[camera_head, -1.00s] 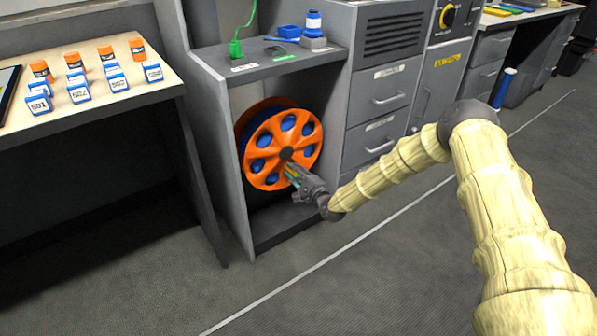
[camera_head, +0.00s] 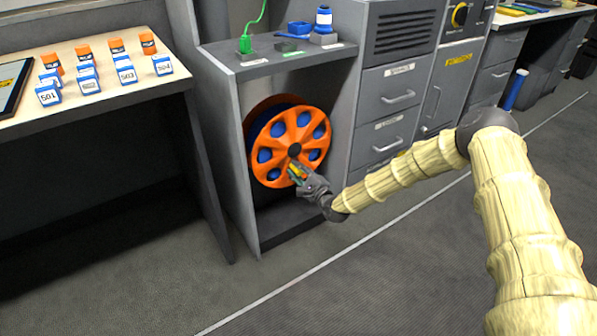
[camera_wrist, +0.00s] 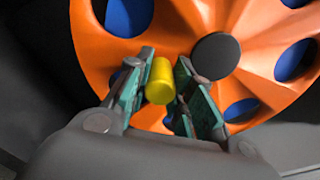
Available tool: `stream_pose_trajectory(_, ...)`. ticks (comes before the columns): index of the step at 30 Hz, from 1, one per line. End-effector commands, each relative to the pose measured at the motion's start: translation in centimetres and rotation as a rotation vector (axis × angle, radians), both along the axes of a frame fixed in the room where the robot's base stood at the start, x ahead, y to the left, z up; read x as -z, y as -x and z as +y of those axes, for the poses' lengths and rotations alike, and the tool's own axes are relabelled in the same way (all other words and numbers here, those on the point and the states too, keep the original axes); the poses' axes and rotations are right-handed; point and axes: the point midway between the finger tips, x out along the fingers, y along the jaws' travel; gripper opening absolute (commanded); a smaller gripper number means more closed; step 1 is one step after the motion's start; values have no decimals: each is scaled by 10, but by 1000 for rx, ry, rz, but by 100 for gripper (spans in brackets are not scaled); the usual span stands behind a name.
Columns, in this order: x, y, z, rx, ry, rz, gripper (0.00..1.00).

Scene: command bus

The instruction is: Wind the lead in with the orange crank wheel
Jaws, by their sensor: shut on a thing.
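The orange crank wheel (camera_head: 291,146) stands upright in the open bay of the grey cabinet, with blue showing through its round holes. In the wrist view the wheel (camera_wrist: 185,25) fills the upper part, with a dark round hub (camera_wrist: 215,56) right of centre. A yellow crank handle (camera_wrist: 160,81) sticks out from the wheel below and left of the hub. My gripper (camera_head: 298,172) is at the wheel's lower part, and its fingers (camera_wrist: 160,88) are on both sides of the handle, shut on it. The green lead (camera_head: 258,22) rises from a green plug (camera_head: 246,45) on the cabinet top.
The bay's side walls stand close around the wheel. A table (camera_head: 130,98) with several blue boxes and orange canisters is at left. The floor in front is clear.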

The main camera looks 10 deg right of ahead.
Motion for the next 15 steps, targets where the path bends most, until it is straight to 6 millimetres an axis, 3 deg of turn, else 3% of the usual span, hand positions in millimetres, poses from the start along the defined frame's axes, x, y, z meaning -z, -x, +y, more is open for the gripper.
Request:
stream_pose_trajectory(1,4,2,1,-3,2,5,24)
stream_pose_trajectory(5,3,2,1,-2,2,4,46)
stream_pose_trajectory(15,1,2,-1,0,1,1,46)
